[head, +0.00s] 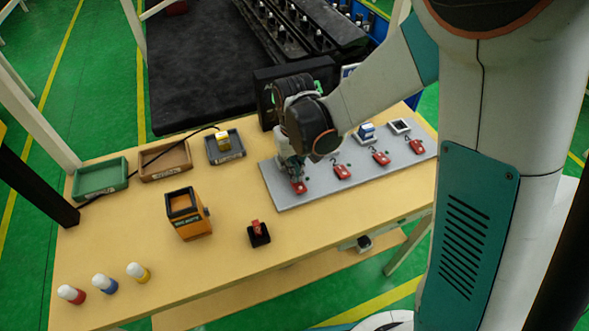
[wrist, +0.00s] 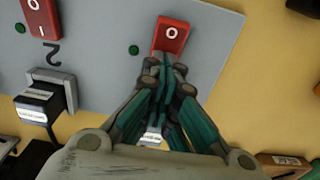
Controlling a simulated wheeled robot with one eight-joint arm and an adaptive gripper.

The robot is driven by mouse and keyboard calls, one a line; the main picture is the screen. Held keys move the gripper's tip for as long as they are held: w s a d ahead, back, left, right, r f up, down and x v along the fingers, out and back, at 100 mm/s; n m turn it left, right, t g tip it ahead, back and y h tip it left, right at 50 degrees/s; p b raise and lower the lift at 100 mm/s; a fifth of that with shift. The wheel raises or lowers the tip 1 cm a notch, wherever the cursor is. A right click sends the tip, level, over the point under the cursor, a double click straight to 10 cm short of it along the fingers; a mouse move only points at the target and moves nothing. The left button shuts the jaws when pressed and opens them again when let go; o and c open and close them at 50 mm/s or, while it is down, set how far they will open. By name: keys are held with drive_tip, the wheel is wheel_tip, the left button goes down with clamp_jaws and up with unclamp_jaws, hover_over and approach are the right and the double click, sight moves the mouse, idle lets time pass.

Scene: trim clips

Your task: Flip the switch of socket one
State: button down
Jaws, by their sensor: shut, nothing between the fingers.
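A grey panel (head: 405,160) carries several red rocker switches in a row. My gripper (head: 295,178) is shut and points down at the leftmost red switch (head: 299,188). In the wrist view, the shut fingertips (wrist: 165,58) lie at the near edge of that red switch (wrist: 171,36). Its "O" end shows; its other end is hidden behind the fingers. Whether the tips press on it I cannot tell. A socket beyond it is mostly hidden by my gripper; a white label (wrist: 152,138) shows between the finger links. The switch marked 2 (wrist: 42,18) is to the left in the wrist view.
On the panel's right are a socket with a blue-and-white plug (head: 367,133) and an empty-looking socket (head: 400,126). An orange-and-black box (head: 189,215) and a small black holder (head: 259,238) with a red piece stand left of the panel. Trays (head: 100,178) line the back left.

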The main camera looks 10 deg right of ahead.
drive_tip(key=shift+r+p, duration=0.5)
drive_tip(key=shift+r, duration=0.25)
drive_tip(key=shift+r, duration=0.15)
drive_tip(key=shift+w+r+p, duration=0.1)
drive_tip(key=shift+r+p, duration=0.25)
wheel_tip(320, 180, up, 13)
drive_tip(key=w+p, duration=0.2)
drive_tip(key=p, duration=0.2)
drive_tip(key=shift+w+a+f, duration=0.15)
drive_tip(key=shift+w+a, duration=0.15)
drive_tip(key=shift+a, duration=0.1)
